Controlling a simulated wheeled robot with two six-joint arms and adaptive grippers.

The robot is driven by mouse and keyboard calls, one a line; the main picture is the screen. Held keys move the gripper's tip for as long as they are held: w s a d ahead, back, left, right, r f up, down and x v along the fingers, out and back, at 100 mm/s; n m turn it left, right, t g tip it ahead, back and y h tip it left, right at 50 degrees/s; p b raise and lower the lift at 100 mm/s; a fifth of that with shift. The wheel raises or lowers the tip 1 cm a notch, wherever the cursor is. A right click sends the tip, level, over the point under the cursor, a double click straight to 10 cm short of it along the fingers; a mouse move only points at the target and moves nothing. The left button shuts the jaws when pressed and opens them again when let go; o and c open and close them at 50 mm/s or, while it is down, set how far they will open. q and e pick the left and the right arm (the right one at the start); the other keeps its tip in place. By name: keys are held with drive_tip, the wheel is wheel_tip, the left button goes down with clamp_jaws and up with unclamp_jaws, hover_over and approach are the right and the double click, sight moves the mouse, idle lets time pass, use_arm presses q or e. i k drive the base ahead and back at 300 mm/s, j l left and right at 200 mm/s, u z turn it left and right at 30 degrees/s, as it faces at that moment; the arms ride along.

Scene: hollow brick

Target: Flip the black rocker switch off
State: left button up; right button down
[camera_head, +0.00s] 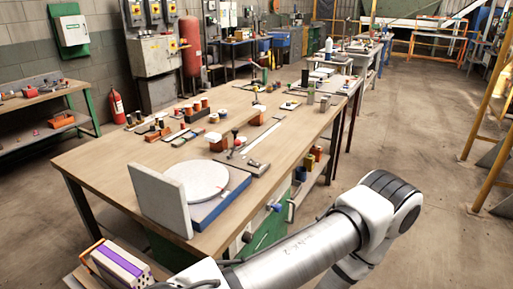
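I cannot make out a black rocker switch in the head view. A blue-based device (222,204) with a round white disc (196,181) and an upright pale panel (160,202) stands at the near corner of the wooden workbench (110,172); no switch can be told on it. Grey electrical boxes (153,12) with yellow-and-dark fittings hang on the back wall, too small to read in detail. One of my arms crosses the lower right, in front of the bench. Neither of my grippers shows.
Several small spools, blocks and tools lie across the bench. A clamp-like metal tool (237,148) lies behind the disc. A purple-and-white box (118,264) sits low at the near left. Open concrete floor (418,130) lies right of the bench, with yellow railings (490,110) beyond.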

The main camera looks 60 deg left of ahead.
sight(255, 164)
drive_tip(key=i+u, duration=0.15)
drive_tip(key=u, duration=0.3)
drive_tip(key=i+u, duration=0.2)
drive_tip(key=u, duration=0.25)
drive_tip(key=i+u, duration=0.2)
drive_tip(key=u, duration=0.2)
drive_tip(key=i+l+u, duration=0.15)
drive_tip(key=u, duration=0.3)
drive_tip(key=i+l+u, duration=0.1)
drive_tip(key=u, duration=0.35)
